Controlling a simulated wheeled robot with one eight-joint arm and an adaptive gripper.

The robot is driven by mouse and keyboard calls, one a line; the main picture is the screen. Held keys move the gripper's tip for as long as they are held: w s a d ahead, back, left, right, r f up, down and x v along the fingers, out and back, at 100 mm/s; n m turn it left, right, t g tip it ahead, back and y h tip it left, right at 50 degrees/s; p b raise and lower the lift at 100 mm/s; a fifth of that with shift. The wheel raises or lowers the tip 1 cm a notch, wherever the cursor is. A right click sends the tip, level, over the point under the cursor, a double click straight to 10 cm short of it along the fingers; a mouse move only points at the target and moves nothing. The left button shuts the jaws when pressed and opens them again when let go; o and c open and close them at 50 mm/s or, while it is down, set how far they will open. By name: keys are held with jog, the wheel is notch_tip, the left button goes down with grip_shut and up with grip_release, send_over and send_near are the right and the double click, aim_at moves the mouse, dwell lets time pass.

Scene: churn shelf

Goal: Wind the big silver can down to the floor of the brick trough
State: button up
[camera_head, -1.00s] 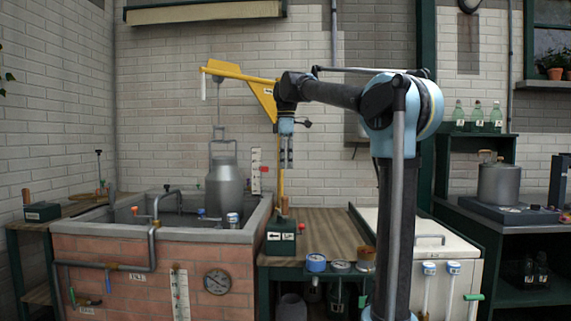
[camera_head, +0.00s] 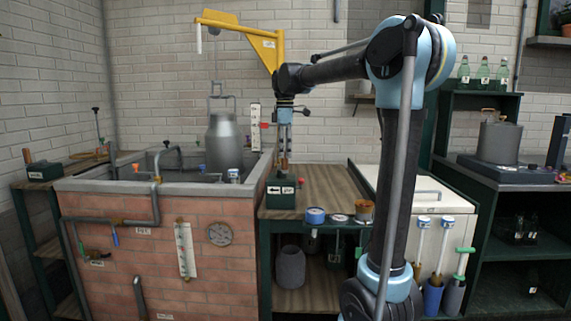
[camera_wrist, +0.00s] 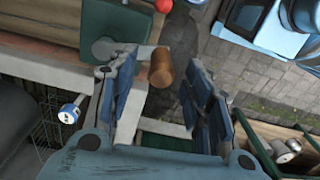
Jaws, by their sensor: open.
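The big silver can (camera_head: 222,145) hangs upright from the yellow crane (camera_head: 262,42) over the brick trough (camera_head: 150,240). The trough's front rim (camera_head: 130,187) hides its floor, so I cannot tell the gap beneath the can. To the right of the trough sits the green winch box (camera_head: 282,200) on a wooden bench, with a wooden crank knob (camera_wrist: 161,68) standing up from it. My gripper (camera_head: 285,155) points down just over the winch. In the wrist view my gripper (camera_wrist: 160,92) is open, with the knob showing between its fingers, not clasped.
A white scale with a red marker (camera_head: 265,125) stands behind the winch. A white chest (camera_head: 410,190) is to the right. A red ball (camera_wrist: 166,6) shows near the knob in the wrist view.

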aim_at(285, 161)
jog(key=shift+f, duration=2.3)
jog(key=shift+c, duration=0.2)
